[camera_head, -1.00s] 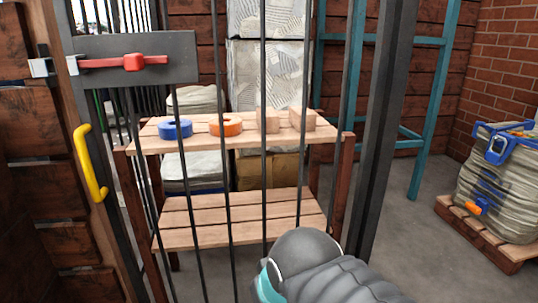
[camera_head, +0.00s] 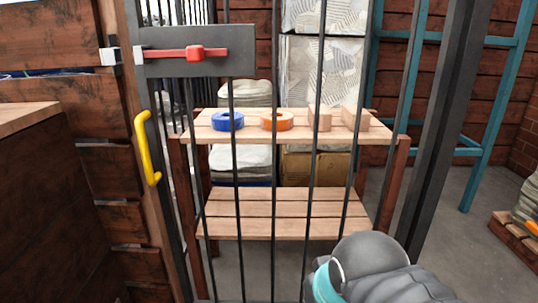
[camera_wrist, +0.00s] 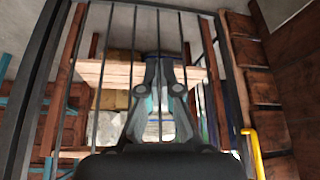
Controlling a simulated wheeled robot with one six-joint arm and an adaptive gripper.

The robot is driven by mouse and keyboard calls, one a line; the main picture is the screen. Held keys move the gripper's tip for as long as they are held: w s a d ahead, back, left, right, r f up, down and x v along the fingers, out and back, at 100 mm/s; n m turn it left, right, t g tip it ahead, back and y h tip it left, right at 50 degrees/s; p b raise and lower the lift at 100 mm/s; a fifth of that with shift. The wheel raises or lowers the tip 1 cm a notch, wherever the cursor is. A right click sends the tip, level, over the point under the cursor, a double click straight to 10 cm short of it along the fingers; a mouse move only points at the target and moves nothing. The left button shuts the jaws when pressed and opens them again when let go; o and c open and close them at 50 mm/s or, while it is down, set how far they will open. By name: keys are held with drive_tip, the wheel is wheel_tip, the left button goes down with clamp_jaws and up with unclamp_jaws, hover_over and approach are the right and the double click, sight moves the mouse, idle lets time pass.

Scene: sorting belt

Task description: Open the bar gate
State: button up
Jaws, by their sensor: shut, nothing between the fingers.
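The bar gate (camera_head: 236,180), with dark upright bars, stands across the head view and looks closed. A grey plate (camera_head: 240,62) at its upper left carries a red bolt (camera_head: 195,52) with a block-shaped knob. Pale metal keepers (camera_head: 109,56) sit at the plate's left end and on the post. I cannot tell whether the bolt reaches into them. A yellow handle (camera_head: 147,147) is below the plate; it also shows at the lower right in the wrist view (camera_wrist: 252,152). My gripper (camera_wrist: 165,62) is shut and empty in front of the bars. The head view shows only my arm, lower right of the handle.
Behind the bars a wooden rack (camera_head: 285,215) holds a blue ring (camera_head: 227,121), an orange ring (camera_head: 277,121) and wooden blocks. A wooden wall and a brown box-like piece (camera_head: 40,190) stand left. A thick dark post (camera_head: 440,120) is right of the bars.

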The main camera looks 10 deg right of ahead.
sight(144, 155)
drive_tip(key=o, duration=0.7)
drive_tip(key=w+a+f+n+g+y, duration=0.1)
drive_tip(key=w+a+f+n, duration=0.1)
drive_tip(key=a, duration=0.6)
drive_tip(key=w+a+f+n+g+y, duration=0.1)
drive_tip(key=w+a+n+y, duration=0.1)
drive_tip(key=a, duration=0.5)
drive_tip(key=w+a+r+t+y, duration=0.2)
drive_tip(key=w+a, duration=0.2)
drive_tip(key=a, duration=0.5)
drive_tip(key=w+a+r+t+y+p, duration=0.15)
drive_tip(key=w+a, duration=0.25)
drive_tip(key=a, duration=0.5)
drive_tip(key=w+a+r+t+y, duration=0.2)
drive_tip(key=w+a, duration=0.2)
drive_tip(key=a, duration=0.5)
drive_tip(key=w+d+r+m+t+h, duration=0.4)
drive_tip(key=w+d+r+t+h, duration=0.5)
drive_tip(key=w+d+r, duration=0.15)
drive_tip(key=w, duration=1.2)
drive_tip(key=shift+w+a+r, duration=0.1)
drive_tip(key=shift+w+a, duration=0.05)
drive_tip(key=shift+a, duration=0.25)
